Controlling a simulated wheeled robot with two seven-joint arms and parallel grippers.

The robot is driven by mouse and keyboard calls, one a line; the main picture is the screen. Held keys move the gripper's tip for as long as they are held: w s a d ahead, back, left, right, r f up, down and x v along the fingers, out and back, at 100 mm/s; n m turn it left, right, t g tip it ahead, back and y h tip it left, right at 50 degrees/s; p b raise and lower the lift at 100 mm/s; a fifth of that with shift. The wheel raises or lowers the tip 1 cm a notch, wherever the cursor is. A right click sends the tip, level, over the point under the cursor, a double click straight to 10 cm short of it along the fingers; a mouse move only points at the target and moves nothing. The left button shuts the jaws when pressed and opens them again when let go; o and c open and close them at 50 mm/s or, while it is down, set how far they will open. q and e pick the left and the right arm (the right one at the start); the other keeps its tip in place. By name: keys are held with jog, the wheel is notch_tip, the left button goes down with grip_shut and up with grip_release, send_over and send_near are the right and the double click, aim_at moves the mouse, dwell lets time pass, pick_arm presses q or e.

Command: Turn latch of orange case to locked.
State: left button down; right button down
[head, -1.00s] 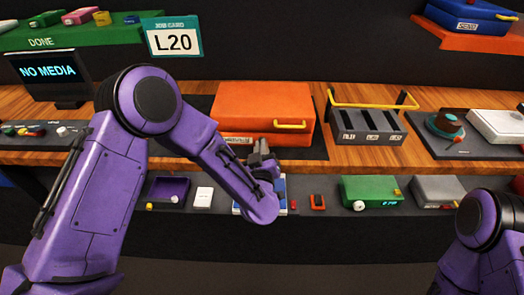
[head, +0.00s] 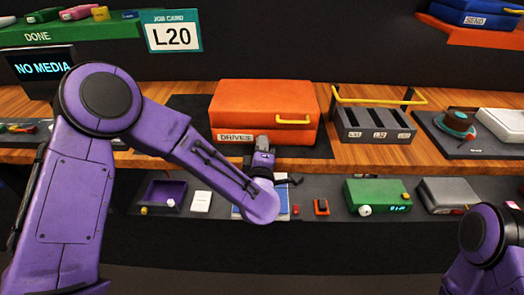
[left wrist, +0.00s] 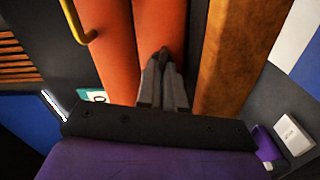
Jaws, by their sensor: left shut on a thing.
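The orange case (head: 262,100) lies shut on a dark mat on the wooden bench, with a yellow handle (head: 293,121) and a "DRIVES" label (head: 235,137) on its front. My left gripper (head: 262,142) is at the front face, between label and handle. In the left wrist view its fingers (left wrist: 163,58) are close together against the orange front, shut on a small part there, which I take to be the latch. The fingers hide the latch, so its position cannot be read. The right gripper is out of view; only part of my right arm shows at lower right.
A grey slotted rack (head: 375,123) with a yellow bar stands right of the case. A lower shelf holds a purple tray (head: 168,194), a green box (head: 375,195) and a grey box (head: 448,194). A job card (head: 172,32) reads L20.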

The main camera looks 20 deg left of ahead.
pick_arm(q)
jog(key=shift+f+n+b, duration=0.15)
jog(key=shift+n+b, duration=0.55)
jog(key=shift+n, duration=0.5)
jog(key=c, duration=1.3)
grip_release()
jog(key=shift+o, duration=0.2)
jog(key=shift+s, duration=0.1)
jog(key=b+v, duration=0.2)
jog(key=v, duration=0.8)
jog(key=shift+s, duration=0.2)
